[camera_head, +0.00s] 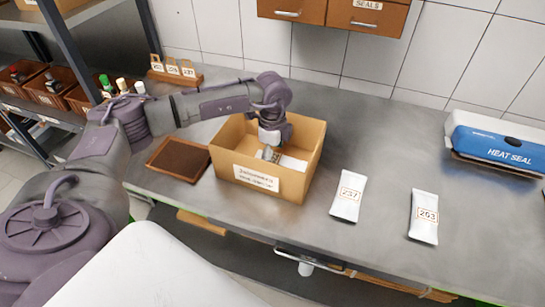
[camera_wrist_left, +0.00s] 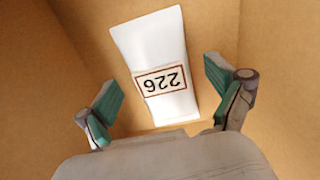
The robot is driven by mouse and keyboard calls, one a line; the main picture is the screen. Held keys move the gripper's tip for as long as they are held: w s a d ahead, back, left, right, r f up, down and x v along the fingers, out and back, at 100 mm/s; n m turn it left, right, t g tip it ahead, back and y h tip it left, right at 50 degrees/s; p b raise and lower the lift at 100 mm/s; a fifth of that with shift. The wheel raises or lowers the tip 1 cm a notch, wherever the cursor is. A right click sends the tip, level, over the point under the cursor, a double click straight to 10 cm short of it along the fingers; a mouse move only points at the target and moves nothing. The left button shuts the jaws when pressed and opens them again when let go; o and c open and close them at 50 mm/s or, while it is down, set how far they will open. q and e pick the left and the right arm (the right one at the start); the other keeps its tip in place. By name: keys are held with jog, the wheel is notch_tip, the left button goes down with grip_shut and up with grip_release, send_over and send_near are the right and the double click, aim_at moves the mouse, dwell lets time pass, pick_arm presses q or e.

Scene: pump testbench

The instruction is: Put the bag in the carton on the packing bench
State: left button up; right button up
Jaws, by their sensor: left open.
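The carton (camera_head: 230,170) is an open brown box with a white label on the front, standing on the grey packing bench (camera_head: 380,240). A white bag marked 226 (camera_wrist_left: 155,65) lies on the carton's floor in the left wrist view; part of it shows in the head view (camera_head: 293,163). My left gripper (camera_head: 268,154) reaches down into the carton. In the left wrist view its fingers (camera_wrist_left: 168,105) are spread wide and empty, with the bag lying beyond and between them. Two other white bags, marked 237 (camera_head: 348,196) and 203 (camera_head: 424,217), lie on the bench right of the carton. My right gripper is not in view.
A shallow brown tray (camera_head: 178,160) lies left of the carton. A blue and white heat sealer (camera_head: 495,142) stands at the right. A wooden rack with numbered tags (camera_head: 174,72) and small bottles (camera_head: 122,86) are behind my arm. Bench space between carton and sealer is clear behind the bags.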

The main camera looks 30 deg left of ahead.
aim_at(273, 160)
pick_arm(q)
notch_tip(273, 160, up, 11)
jog(key=b, duration=0.2)
jog(key=shift+r, duration=0.15)
jog(key=shift+d, duration=0.1)
dwell(0.4)
